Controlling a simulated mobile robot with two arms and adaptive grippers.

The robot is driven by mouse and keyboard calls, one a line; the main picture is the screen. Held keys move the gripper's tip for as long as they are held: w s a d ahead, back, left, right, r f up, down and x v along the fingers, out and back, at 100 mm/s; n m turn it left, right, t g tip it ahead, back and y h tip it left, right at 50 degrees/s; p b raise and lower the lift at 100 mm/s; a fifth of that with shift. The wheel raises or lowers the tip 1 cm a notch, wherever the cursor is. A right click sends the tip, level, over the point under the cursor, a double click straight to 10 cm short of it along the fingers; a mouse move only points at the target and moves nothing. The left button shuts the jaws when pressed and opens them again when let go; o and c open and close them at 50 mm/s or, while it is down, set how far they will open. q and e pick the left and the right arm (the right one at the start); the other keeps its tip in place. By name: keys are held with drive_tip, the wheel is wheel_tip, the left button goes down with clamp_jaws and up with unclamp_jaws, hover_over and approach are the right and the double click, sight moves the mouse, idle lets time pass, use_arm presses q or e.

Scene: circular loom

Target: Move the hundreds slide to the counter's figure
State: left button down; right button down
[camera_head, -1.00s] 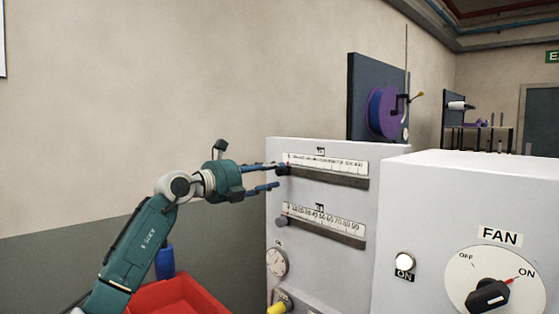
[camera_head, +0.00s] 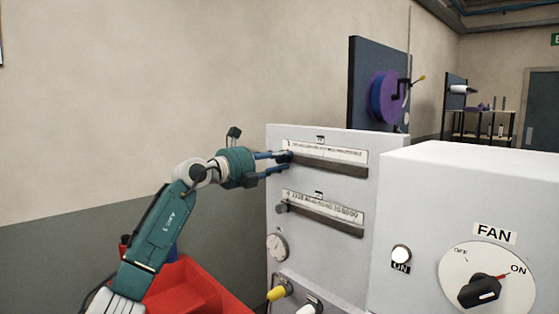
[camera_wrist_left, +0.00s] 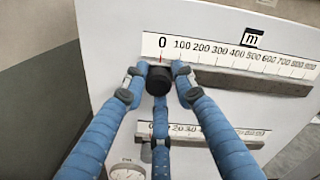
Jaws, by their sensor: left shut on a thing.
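The hundreds slide is the dark round knob (camera_wrist_left: 158,80) on the upper slot, and its red pointer stands at 0 on the scale (camera_wrist_left: 235,56) marked in hundreds. In the head view the upper scale (camera_head: 327,151) is on the grey panel. My left gripper (camera_head: 282,158) is at the left end of that slot, shut on the knob; in the left wrist view its blue fingers (camera_wrist_left: 157,82) surround the knob. The counter's figure cannot be made out. My right gripper is not in view.
A second slide (camera_head: 282,208) sits at the left end of the lower scale (camera_head: 325,208). Below are a gauge (camera_head: 277,247) and a yellow knob (camera_head: 279,291). A fan box (camera_head: 465,205) stands at the right, a red bin (camera_head: 190,290) below my arm. The upper slot is clear to the right.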

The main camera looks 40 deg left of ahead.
sight(322, 165)
use_arm(q)
drive_tip(key=d, duration=0.4)
drive_tip(key=d+b, duration=0.1)
drive_tip(key=d, duration=0.3)
drive_tip(key=s+d+b, duration=0.1)
drive_tip(key=d, duration=0.3)
drive_tip(key=shift+d+f, duration=0.2)
drive_tip(key=shift+d, duration=0.05)
drive_tip(key=c, duration=1.5)
unclamp_jaws()
drive_tip(key=shift+c, duration=0.2)
drive_tip(key=shift+o, duration=0.3)
drive_tip(key=shift+a, duration=0.1)
drive_tip(key=shift+r, duration=0.1)
drive_tip(key=shift+s, duration=0.1)
drive_tip(key=s+a, duration=0.1)
drive_tip(key=s, duration=1.1)
